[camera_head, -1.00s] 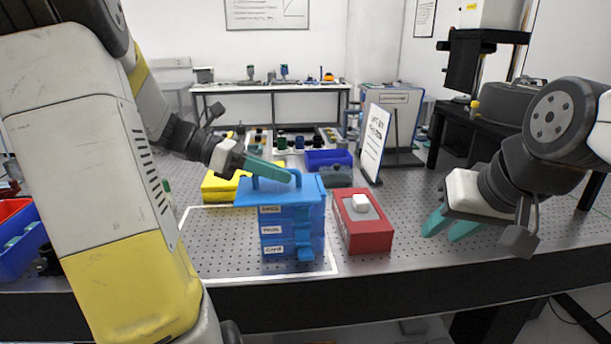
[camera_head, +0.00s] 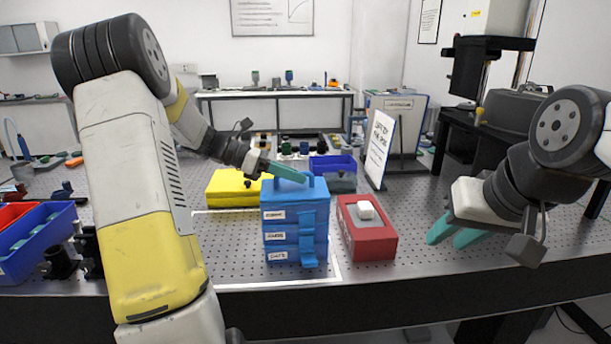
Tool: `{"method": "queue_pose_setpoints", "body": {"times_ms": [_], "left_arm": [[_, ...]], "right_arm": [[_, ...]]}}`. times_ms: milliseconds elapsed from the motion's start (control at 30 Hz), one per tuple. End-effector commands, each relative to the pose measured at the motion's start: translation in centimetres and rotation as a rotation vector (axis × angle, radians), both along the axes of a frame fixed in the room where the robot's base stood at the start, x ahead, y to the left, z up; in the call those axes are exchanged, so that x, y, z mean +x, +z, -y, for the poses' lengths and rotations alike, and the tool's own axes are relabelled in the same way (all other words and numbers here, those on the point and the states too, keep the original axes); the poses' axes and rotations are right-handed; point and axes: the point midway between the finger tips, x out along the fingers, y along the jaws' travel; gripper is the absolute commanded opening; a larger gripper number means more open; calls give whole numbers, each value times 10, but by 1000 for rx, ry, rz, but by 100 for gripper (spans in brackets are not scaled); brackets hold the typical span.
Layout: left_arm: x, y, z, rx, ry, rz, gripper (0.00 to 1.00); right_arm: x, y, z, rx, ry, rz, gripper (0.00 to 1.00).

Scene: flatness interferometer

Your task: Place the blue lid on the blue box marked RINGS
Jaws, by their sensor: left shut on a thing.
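A stack of blue boxes (camera_head: 290,240) stands on the perforated table, with small white labels on its front. The labels are too small to read surely. The blue lid (camera_head: 318,186) lies over the top box, roughly lined up with its edges; whether it is fully seated I cannot tell. My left gripper (camera_head: 288,173) reaches in from the left, its teal fingers shut on the lid's handle, which they partly hide. My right gripper (camera_head: 454,235) is empty, fingers apart, above the table at the right.
A red box with a white knob (camera_head: 368,246) stands close to the right of the stack. A yellow case (camera_head: 232,190) lies behind left, a blue bin (camera_head: 332,163) behind. A white sign (camera_head: 379,148) stands behind right. A blue tray (camera_head: 38,245) is at far left.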

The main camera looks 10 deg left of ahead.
Motion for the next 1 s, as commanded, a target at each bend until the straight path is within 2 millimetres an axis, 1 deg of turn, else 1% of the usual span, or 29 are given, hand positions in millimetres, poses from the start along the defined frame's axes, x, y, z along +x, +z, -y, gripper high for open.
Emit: {"method": "queue_pose_setpoints", "body": {"times_ms": [267,300,400,667,767,867,967,1000], "left_arm": [[0,-2,0,0,0,1,0],[0,-2,0,0,0,1,16],[0,-2,0,0,0,1,34],[0,-2,0,0,0,1,34],[0,1,0,2,0,2,34],[-1,5,-10,2,4,2,34],[-5,11,-26,4,3,3,34],[-6,15,-35,3,4,3,34]], "right_arm": [[0,0,0,0,0,0,33],[0,0,0,0,0,0,33],[0,0,0,0,0,0,33],[0,0,0,0,0,0,33],[0,0,0,0,0,0,33],[0,0,0,0,0,0,33],[0,0,0,0,0,0,33],[0,0,0,0,0,0,33]]}}
